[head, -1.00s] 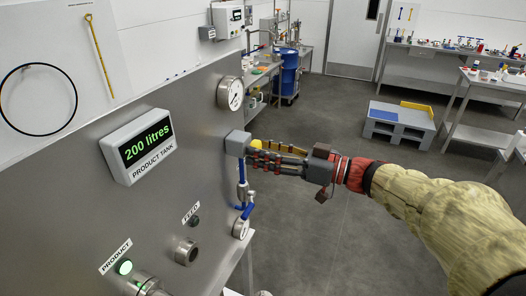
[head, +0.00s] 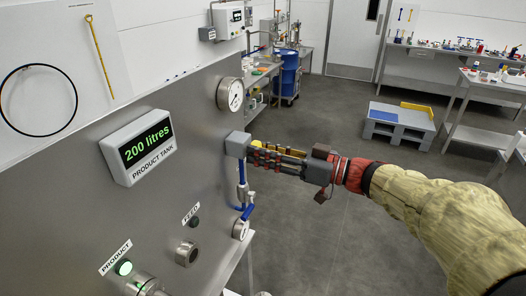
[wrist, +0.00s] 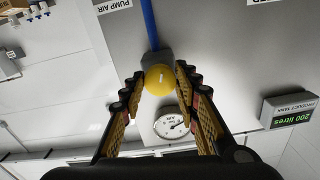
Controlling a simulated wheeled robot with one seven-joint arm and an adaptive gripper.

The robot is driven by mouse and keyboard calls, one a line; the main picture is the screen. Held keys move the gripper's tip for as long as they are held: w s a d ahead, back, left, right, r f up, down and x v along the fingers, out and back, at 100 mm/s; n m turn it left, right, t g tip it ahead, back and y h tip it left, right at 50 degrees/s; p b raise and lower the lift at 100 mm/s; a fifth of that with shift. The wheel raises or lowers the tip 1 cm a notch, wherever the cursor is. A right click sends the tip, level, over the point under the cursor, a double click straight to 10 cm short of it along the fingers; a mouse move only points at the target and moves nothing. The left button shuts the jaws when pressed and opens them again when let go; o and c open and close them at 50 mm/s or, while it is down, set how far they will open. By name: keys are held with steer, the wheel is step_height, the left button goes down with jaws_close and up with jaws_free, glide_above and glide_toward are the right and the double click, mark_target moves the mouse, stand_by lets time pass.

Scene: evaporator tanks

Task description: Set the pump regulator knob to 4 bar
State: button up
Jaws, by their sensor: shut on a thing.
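The pump regulator is a grey block (head: 238,144) on the steel panel's right edge, with a blue pipe below it. Its round yellow knob (wrist: 155,84) shows in the wrist view with a short white mark; the knob's scale cannot be read. My gripper (head: 254,150) reaches it from the right. In the wrist view my gripper (wrist: 159,78) has one finger on each side of the knob, shut on it. In the head view the fingers mostly hide the knob. The round air gauge (head: 230,95) is above the regulator; it also shows in the wrist view (wrist: 173,123), its reading too small to tell.
A product tank display (head: 148,147) reading 200 litres sticks out of the panel. A grey platform (head: 399,125) stands on the floor behind; the floor around my arm is clear.

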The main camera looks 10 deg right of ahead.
steer(key=shift+m, duration=0.4)
steer(key=shift+c, duration=0.4)
steer(key=m+p, duration=1.7)
steer(key=m, duration=1.4)
steer(key=shift+r, duration=0.2)
steer(key=shift+f+p, duration=0.1)
steer(key=shift+p, duration=0.2)
steer(key=o, duration=1)
